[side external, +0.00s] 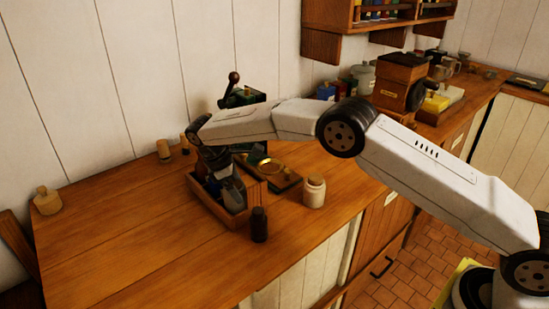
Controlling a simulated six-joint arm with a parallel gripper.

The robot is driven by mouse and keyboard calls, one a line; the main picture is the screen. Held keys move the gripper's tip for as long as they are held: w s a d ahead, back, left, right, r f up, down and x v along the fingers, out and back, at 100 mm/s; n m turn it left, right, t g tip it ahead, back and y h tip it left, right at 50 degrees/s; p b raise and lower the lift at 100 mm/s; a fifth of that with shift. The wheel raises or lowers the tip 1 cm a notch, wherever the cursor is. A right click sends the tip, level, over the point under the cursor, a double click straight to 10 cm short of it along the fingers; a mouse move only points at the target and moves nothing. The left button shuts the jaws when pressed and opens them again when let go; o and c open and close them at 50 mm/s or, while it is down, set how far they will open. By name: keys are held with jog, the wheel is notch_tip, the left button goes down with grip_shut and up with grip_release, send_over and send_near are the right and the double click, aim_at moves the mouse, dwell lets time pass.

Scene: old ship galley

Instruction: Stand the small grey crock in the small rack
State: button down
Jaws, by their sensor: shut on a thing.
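The small rack (237,221) is an open wooden box on the counter, left of the middle. My gripper (226,180) points down over it, with its fingers low inside or just above the box. It is shut on a grey thing that looks like the small grey crock (234,195). The fingers and the box walls hide much of it, and I cannot tell whether it touches the rack floor. Other dark and bluish shapes show in the rack's left part, too small to name.
A dark bottle (259,225) stands close in front of the rack. A cream jar (314,192) stands to its right. A brass dish (270,168) on a board and a dark grinder (242,97) are behind. The counter's left part is mostly clear, with a wooden stopper-shaped piece (47,202).

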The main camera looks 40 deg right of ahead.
jog(key=shift+f, duration=0.85)
jog(key=shift+f, duration=0.1)
grip_release()
jog(key=shift+f, duration=0.1)
jog(key=shift+v, duration=3.85)
